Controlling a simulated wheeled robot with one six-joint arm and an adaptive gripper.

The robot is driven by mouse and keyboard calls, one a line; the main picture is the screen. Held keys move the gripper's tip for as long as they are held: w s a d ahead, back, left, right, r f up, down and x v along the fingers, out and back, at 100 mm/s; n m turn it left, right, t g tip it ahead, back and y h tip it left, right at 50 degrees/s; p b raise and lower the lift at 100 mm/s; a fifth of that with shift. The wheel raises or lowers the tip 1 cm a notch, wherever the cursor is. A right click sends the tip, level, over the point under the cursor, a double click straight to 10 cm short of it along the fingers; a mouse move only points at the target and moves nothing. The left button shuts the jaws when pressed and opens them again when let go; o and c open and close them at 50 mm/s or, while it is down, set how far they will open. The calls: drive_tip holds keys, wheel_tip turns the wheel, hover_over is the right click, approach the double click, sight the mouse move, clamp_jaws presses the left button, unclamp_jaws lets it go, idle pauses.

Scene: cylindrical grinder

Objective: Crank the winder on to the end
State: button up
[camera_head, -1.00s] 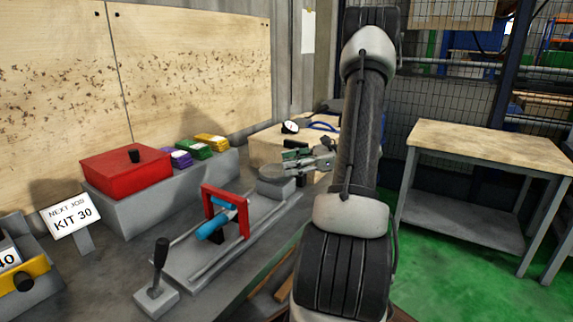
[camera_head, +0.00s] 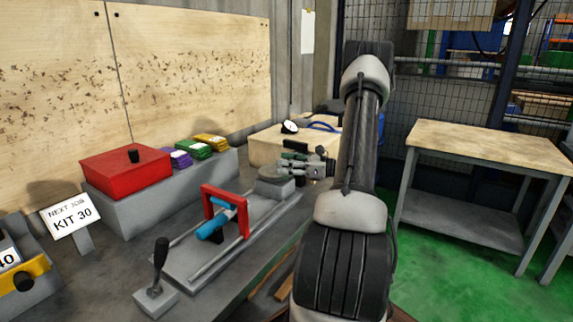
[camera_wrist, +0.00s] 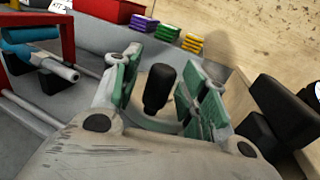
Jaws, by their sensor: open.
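The winder shows as a flat grey disc (camera_head: 272,174) on a grey block at the far end of the grey rail fixture. Its black upright knob (camera_wrist: 159,88) stands between my fingers in the wrist view; in the head view I cannot make it out. My gripper (camera_head: 291,156) is open over the disc, with one green-padded finger on each side of the knob, as the wrist view (camera_wrist: 160,88) also shows. A gap shows on both sides of the knob. The knob's lower end is partly hidden by my gripper.
A red frame (camera_head: 244,214) with a blue cylinder (camera_head: 212,229) stands on the rails. A black lever (camera_head: 160,262) is at the near end. A red box (camera_head: 125,168) and purple, green and yellow packs (camera_head: 196,148) lie behind. A black block (camera_wrist: 285,108) is right of my gripper.

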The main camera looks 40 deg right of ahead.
sight(275, 176)
clamp_jaws()
drive_tip(key=shift+a, duration=0.1)
drive_tip(key=shift+s+a+m+t+h, duration=0.1)
drive_tip(key=shift+a+m+t+h, duration=0.1)
drive_tip(key=shift+m+t+h, duration=0.25)
drive_tip(key=shift+s+a+m+t+h, duration=0.15)
drive_tip(key=shift+m+t+h, duration=0.1)
drive_tip(key=shift+m+h, duration=0.4)
drive_tip(key=m+h, duration=0.1)
drive_tip(key=a+m+t+h, duration=0.1)
drive_tip(key=h, duration=0.1)
drive_tip(key=m+t+h, duration=0.1)
drive_tip(key=h, duration=0.1)
drive_tip(key=shift+a, duration=0.3)
drive_tip(key=m+h, duration=0.1)
drive_tip(key=h, duration=0.1)
drive_tip(key=a+m+h, duration=0.1)
drive_tip(key=h, duration=0.1)
drive_tip(key=m+h, duration=0.2)
drive_tip(key=shift+w+a, duration=0.25)
drive_tip(key=shift+w, duration=0.1)
drive_tip(key=shift+w+a+m+g+h, duration=0.15)
drive_tip(key=shift+m+h, duration=0.3)
drive_tip(key=shift+h, duration=0.35)
drive_tip(key=shift+w+a+m+g+h, duration=0.15)
drive_tip(key=shift+m+h, duration=0.3)
drive_tip(key=shift+h, duration=0.35)
drive_tip(key=shift+s, duration=0.1)
